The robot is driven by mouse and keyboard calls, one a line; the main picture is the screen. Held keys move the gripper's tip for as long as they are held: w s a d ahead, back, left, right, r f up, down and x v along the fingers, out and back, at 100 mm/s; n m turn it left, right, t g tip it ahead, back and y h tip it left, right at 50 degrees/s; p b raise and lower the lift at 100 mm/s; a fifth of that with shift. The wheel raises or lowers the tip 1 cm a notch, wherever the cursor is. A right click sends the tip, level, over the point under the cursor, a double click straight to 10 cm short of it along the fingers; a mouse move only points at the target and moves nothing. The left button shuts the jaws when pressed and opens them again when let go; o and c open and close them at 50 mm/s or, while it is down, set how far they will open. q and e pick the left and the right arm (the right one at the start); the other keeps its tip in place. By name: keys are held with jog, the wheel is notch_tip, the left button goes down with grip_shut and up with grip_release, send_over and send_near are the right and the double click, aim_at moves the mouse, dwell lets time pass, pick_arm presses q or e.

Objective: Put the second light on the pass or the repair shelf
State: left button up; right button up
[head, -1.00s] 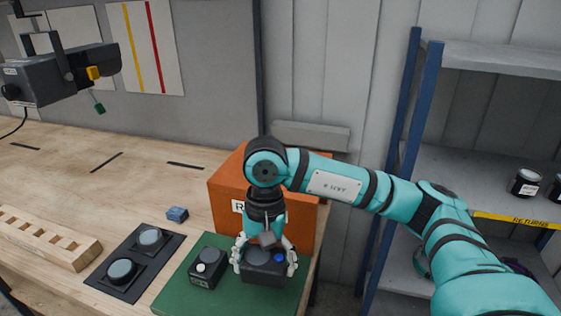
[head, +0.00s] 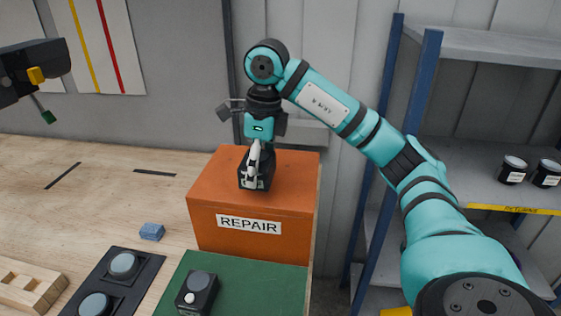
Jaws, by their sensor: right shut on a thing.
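My right gripper (head: 254,160) is shut on a small dark light (head: 262,183) at the top of the orange box labelled REPAIR (head: 205,215). The light is upright at the box's top face; I cannot tell whether it touches it. The fingers hide part of it. Another dark light (head: 197,293) with a round lens and a white button stands on the green mat (head: 262,285) in front of the box. My left gripper does not show.
A black plate with two round discs (head: 123,265) lies left of the mat. A blue block (head: 151,231) and a wooden rack (head: 30,285) are on the bench. A dark hanging device (head: 30,65) is at upper left. A shelf (head: 450,170) with jars stands right.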

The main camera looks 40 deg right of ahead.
jog(key=p, duration=0.2)
send_over(285, 175)
jog(key=shift+s+d+f, duration=0.15)
jog(key=shift+d+f, duration=0.1)
jog(key=shift+f, duration=0.2)
notch_tip(285, 175, down, 3)
jog(key=shift+r+p, duration=0.1)
jog(key=shift+p, duration=0.7)
jog(key=shift+f, duration=0.3)
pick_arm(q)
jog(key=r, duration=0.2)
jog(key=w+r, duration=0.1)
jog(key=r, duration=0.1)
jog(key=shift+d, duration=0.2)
pick_arm(e)
jog(key=shift+f, duration=0.1)
jog(key=shift+f, duration=0.1)
jog(key=o, duration=1.5)
jog(key=shift+c, duration=0.2)
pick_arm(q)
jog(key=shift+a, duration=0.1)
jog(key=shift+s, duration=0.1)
